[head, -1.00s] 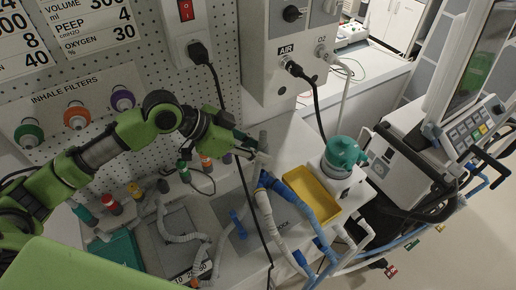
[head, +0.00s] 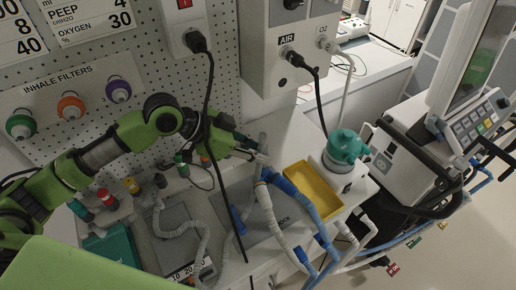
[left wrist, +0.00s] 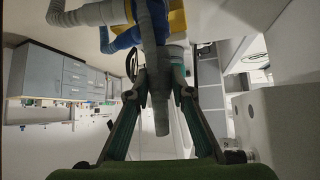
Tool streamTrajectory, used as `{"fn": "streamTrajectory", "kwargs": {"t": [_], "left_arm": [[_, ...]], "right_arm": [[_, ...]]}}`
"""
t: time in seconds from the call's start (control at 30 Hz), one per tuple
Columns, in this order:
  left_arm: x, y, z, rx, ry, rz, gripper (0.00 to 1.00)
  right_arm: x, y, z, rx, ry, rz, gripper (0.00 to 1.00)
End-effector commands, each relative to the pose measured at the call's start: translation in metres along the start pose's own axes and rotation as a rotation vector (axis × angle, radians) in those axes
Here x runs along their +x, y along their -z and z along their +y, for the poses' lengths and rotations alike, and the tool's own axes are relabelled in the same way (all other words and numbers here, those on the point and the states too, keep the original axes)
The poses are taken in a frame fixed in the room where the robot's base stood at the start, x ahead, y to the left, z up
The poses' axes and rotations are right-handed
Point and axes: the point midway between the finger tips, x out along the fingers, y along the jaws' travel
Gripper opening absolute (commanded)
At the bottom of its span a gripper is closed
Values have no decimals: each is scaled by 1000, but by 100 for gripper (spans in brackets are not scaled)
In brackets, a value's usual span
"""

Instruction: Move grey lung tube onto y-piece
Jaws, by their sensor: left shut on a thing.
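My left gripper (head: 257,153) is shut on a grey tube end (head: 262,140), just behind the blue-and-white hose joint. In the left wrist view my left gripper (left wrist: 161,88) has its fingers on both sides of the grey tube (left wrist: 162,122). Its free end points down between them. The y-piece area (head: 264,174), with blue cuffs, lies just below the gripper in the head view. In the wrist view a blue cuff (left wrist: 122,40) and a pale hose sit behind and left of the tube. I cannot tell whether tube and y-piece touch. My right gripper is not in view.
A yellow tray (head: 314,190) lies right of the hoses, with a teal-topped unit (head: 344,150) beyond it. A grey corrugated hose (head: 200,235) loops over the counter's left part. A black cable (head: 222,190) hangs in front of the arm. The ventilator (head: 425,150) stands at right.

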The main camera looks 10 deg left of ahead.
Motion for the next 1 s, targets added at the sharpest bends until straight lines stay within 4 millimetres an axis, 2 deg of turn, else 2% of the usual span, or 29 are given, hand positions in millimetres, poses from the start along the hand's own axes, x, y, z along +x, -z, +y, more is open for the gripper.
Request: {"fn": "streamTrajectory", "kwargs": {"t": [1.0], "left_arm": [[1, -1, -1, -1, 0, 0, 0]], "right_arm": [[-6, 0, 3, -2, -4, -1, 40]]}}
